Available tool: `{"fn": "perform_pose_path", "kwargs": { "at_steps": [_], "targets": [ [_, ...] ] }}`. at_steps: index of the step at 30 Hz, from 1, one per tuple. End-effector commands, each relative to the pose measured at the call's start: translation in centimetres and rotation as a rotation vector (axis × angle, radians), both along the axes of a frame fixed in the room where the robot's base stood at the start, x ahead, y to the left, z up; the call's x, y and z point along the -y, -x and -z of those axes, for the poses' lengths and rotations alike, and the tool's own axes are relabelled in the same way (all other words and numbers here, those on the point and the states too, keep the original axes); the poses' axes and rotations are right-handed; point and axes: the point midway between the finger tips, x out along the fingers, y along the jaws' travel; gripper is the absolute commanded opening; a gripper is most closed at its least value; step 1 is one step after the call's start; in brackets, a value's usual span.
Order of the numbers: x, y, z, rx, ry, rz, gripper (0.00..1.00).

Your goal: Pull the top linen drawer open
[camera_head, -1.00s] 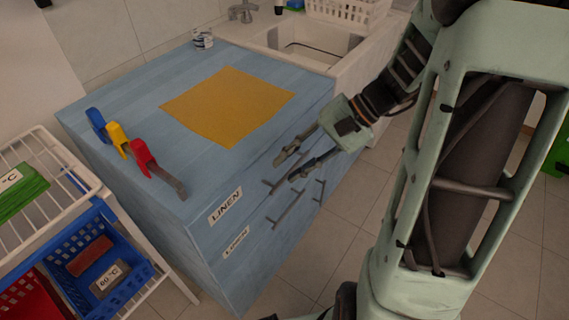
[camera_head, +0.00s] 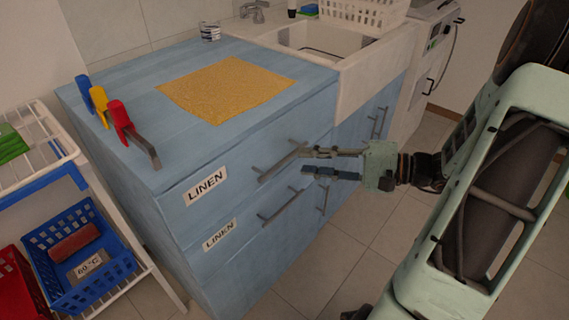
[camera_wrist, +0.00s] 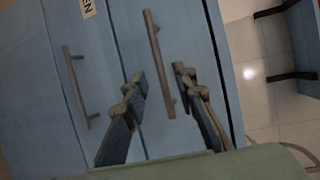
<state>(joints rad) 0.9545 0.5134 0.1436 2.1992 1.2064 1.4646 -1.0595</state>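The top linen drawer (camera_head: 235,178) is a blue front with a white LINEN label (camera_head: 206,185). It looks shut. Its grey bar handle (camera_head: 277,163) sits right of the label, and it also shows in the wrist view (camera_wrist: 155,48). My gripper (camera_head: 308,162) is open and comes in from the right at the handle's right end. In the wrist view its two fingers (camera_wrist: 158,76) lie on either side of the near part of that handle, with nothing gripped. I cannot tell whether they touch the handle.
A lower linen drawer (camera_head: 232,240) has its own handle (camera_head: 281,207). More handles (camera_head: 323,197) are on the cabinet at right. A rack with baskets stands left. The floor in front is clear.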

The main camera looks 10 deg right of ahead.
Motion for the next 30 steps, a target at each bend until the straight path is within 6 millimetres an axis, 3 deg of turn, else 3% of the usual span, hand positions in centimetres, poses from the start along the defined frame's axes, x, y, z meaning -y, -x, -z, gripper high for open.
{"fn": "perform_pose_path", "kwargs": {
  "at_steps": [3,10,23,30],
  "targets": [
    [-2.2,-1.2,0.7,-0.001,-0.001,-0.004,0.26],
    [-4.9,-2.9,1.2,-0.001,0.000,-0.003,0.26],
    [-5.7,-3.4,1.3,-0.002,0.000,-0.001,0.26],
    [-5.7,-3.4,1.3,-0.002,0.000,-0.001,0.00]
  ]
}}
